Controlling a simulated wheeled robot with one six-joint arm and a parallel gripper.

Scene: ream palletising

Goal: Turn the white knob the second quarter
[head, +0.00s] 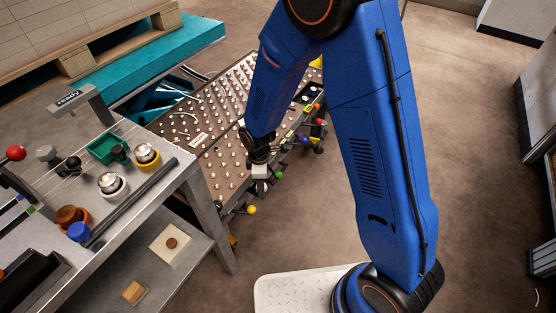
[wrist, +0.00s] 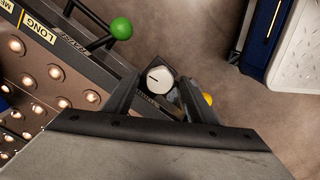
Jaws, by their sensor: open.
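The white knob (wrist: 158,79) shows in the wrist view as a round white dial with a dark mark, on a dark mount at the panel's edge. The mark points left and slightly up. My gripper (wrist: 157,90) is open, with one finger on each side of the knob. I cannot tell whether either finger touches it.
A green ball handle (wrist: 121,28) stands left of the knob, and a yellow ball (wrist: 208,98) shows beyond the right finger. The studded table (head: 212,135) lies behind my gripper. A grey bench (head: 185,190) with cups stands at left. Open floor lies at right.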

